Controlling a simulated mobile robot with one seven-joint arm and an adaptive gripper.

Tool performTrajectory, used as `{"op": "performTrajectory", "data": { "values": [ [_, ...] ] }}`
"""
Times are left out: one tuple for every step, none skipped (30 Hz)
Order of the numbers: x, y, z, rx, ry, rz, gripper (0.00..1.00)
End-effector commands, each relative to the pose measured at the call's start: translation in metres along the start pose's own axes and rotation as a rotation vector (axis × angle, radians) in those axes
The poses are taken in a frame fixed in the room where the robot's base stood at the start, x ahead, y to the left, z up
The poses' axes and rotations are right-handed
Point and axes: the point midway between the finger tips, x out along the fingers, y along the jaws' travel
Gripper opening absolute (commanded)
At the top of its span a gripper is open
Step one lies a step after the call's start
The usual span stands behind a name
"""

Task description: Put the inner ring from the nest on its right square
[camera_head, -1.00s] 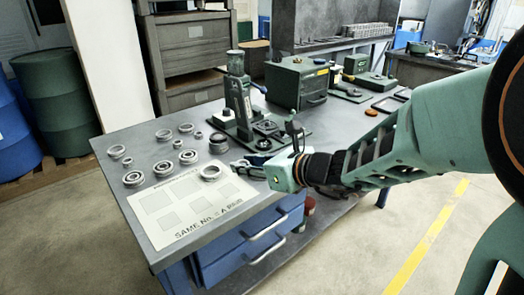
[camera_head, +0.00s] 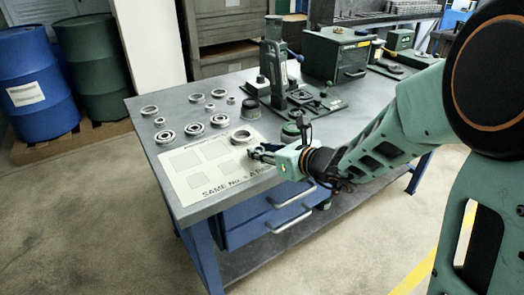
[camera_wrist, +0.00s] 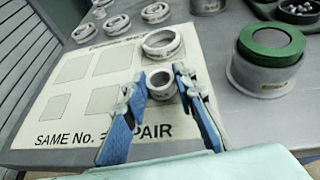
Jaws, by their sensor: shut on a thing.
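My gripper (camera_wrist: 161,85) is closed around a small metal inner ring (camera_wrist: 163,92) in the wrist view, one blue-grey finger on each side. The ring is over the right side of the white sheet (camera_wrist: 60,125); whether it touches the sheet I cannot tell. A larger ring (camera_wrist: 176,49) lies just beyond it on the sheet. Grey squares show to the left, such as the lower one (camera_wrist: 103,101). In the head view my gripper (camera_head: 255,151) is just in front of the larger ring (camera_head: 241,137), and the small ring is not clearly made out. Which piece is the nest I cannot tell.
Several rings and bearings (camera_head: 193,130) lie beyond the sheet. A round green-topped container (camera_wrist: 268,66) stands right of my gripper. A green press (camera_head: 273,75) stands farther back on the grey table (camera_head: 175,108). The sheet's left squares are bare.

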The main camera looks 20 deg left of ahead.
Motion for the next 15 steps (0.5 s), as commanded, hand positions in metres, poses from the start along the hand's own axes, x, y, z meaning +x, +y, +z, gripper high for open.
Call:
{"op": "performTrajectory", "data": {
  "values": [
    [0.0002, -0.0001, -0.0004, 0.000, 0.000, 0.000, 0.00],
    [0.0006, -0.0002, -0.0014, 0.000, 0.000, 0.000, 0.00],
    [0.0011, -0.0002, -0.0028, 0.000, -0.001, 0.000, 0.00],
    [0.0015, -0.0002, -0.0036, 0.000, -0.001, 0.000, 0.00],
    [0.0018, -0.0002, -0.0043, 0.000, -0.001, 0.000, 0.00],
    [0.0010, -0.0002, -0.0027, 0.000, 0.000, 0.000, 0.29],
    [0.0010, -0.0002, -0.0026, 0.000, 0.000, 0.000, 0.33],
    [0.0009, -0.0002, -0.0026, 0.000, 0.000, 0.000, 0.36],
    [0.0009, -0.0002, -0.0026, 0.000, 0.000, 0.000, 0.40],
    [0.0009, -0.0002, -0.0026, 0.000, 0.000, 0.000, 0.42],
    [0.0009, -0.0002, -0.0026, 0.000, 0.000, 0.000, 0.42],
    [0.0009, -0.0002, -0.0026, 0.000, 0.000, 0.000, 0.42],
    [0.0009, -0.0002, -0.0026, 0.000, 0.000, 0.000, 0.42],
    [0.0009, -0.0002, -0.0026, 0.000, 0.000, 0.000, 0.42],
    [0.0009, -0.0002, -0.0026, 0.000, 0.000, 0.000, 0.42]
  ]
}}
